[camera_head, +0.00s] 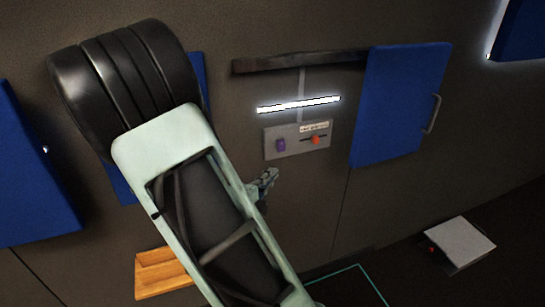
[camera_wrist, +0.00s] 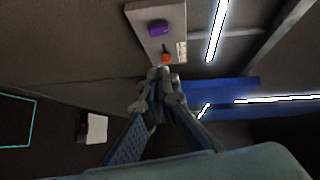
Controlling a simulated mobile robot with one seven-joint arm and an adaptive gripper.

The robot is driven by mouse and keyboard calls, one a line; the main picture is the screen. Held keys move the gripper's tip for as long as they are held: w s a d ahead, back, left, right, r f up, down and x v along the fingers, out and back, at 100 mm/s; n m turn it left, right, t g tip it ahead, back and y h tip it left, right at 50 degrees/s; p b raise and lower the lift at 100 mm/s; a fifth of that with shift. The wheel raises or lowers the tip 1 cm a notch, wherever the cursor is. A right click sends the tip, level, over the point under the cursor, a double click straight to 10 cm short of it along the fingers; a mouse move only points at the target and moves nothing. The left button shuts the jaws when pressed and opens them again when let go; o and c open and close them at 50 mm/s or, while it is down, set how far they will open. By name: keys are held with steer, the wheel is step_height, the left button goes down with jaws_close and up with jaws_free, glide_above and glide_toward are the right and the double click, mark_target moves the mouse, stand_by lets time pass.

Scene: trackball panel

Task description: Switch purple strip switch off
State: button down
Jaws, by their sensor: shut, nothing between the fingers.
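The purple switch (camera_head: 281,145) sits on the left of a small grey panel (camera_head: 298,149) on the dark wall. It also shows in the wrist view (camera_wrist: 158,28), near the top. I cannot tell which way it is tipped. An orange knob (camera_head: 315,140) sits in a slot to its right, below a small label. A strip light (camera_head: 298,104) above the panel glows white. My gripper (camera_head: 272,174) is shut and empty, below and left of the panel in the head view. In the wrist view its fingertips (camera_wrist: 160,74) appear just below the orange knob (camera_wrist: 166,58); contact cannot be told.
A blue cabinet door (camera_head: 402,105) with a metal handle is right of the panel. A dark ledge (camera_head: 300,62) runs above the light. A grey-topped box (camera_head: 460,241) lies at lower right, and a wooden block (camera_head: 160,272) at lower left. Wall below the panel is clear.

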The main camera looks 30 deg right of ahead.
glide_toward(285, 148)
steer(key=s+d, duration=0.1)
steer(key=d, duration=0.3)
steer(key=w, duration=0.1)
steer(key=w+p, duration=0.1)
steer(key=w+d, duration=0.1)
steer(key=w, duration=0.1)
steer(key=shift+f, duration=0.3)
